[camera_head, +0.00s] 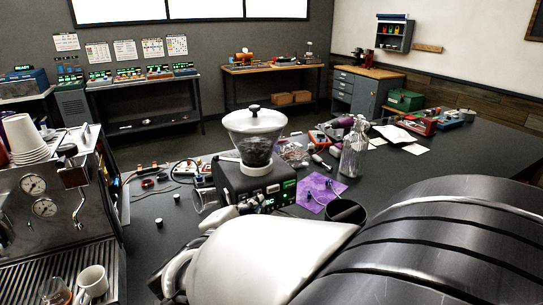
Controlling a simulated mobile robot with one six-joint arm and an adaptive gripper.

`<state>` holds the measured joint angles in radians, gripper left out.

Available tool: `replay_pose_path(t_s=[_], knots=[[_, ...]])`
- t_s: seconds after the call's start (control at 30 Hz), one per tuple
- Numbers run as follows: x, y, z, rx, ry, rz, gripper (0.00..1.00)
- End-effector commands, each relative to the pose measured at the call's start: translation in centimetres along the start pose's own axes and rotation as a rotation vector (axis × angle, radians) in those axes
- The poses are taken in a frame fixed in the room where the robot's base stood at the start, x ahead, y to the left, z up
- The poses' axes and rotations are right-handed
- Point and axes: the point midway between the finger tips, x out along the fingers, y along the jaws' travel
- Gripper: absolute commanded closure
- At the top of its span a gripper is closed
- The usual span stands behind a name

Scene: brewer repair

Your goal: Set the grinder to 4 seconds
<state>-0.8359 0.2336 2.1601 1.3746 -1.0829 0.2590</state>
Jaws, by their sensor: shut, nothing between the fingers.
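The grinder (240,183) is a dark box on the counter. A clear hopper (255,140) with a white lid and dark beans stands on top of it. Its front has a small lit green display (289,184) and a second lit panel (268,201) with pale characters, too small to read. My arm fills the lower right and middle, just in front of the grinder, and hides its lower front.
A steel espresso machine (62,180) with paper cups stands at left; a white mug (92,281) sits on its tray.

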Motion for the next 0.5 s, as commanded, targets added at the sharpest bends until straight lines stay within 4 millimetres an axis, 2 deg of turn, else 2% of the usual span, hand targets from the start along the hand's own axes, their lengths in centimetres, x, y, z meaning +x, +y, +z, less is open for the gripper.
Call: replay_pose_path(t_s=[0.5], knots=[[0.61,-0.44,0.44,0.0,0.0,0.0,1.0]])
